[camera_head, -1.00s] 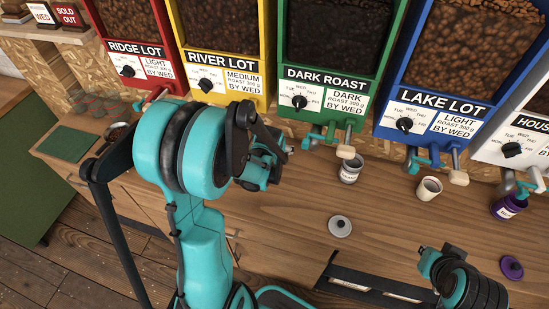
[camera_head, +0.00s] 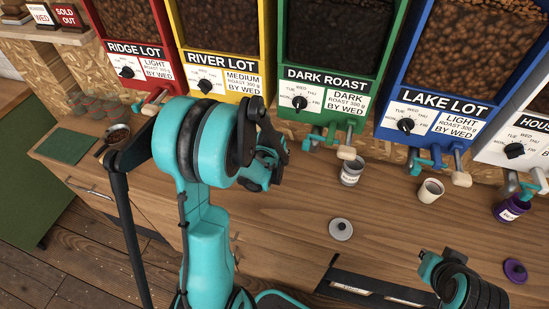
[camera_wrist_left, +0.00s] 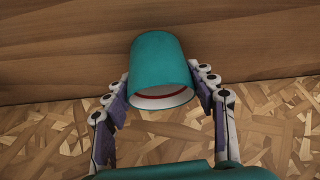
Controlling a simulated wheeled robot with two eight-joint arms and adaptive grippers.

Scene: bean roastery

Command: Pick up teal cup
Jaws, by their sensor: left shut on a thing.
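In the left wrist view, the teal cup (camera_wrist_left: 158,58) is between the two fingers of my left gripper (camera_wrist_left: 162,86). The fingers press its sides, one on each side, near the open rim. The cup's mouth faces the lower edge of that view and shows a pale inside with a reddish ring. I cannot tell whether the cup touches a surface. In the head view, my left arm hides the cup and the left fingertips.
Bean dispensers, including Dark Roast (camera_head: 330,80) and Lake Lot (camera_head: 440,60), line the back of the counter (camera_head: 290,225).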

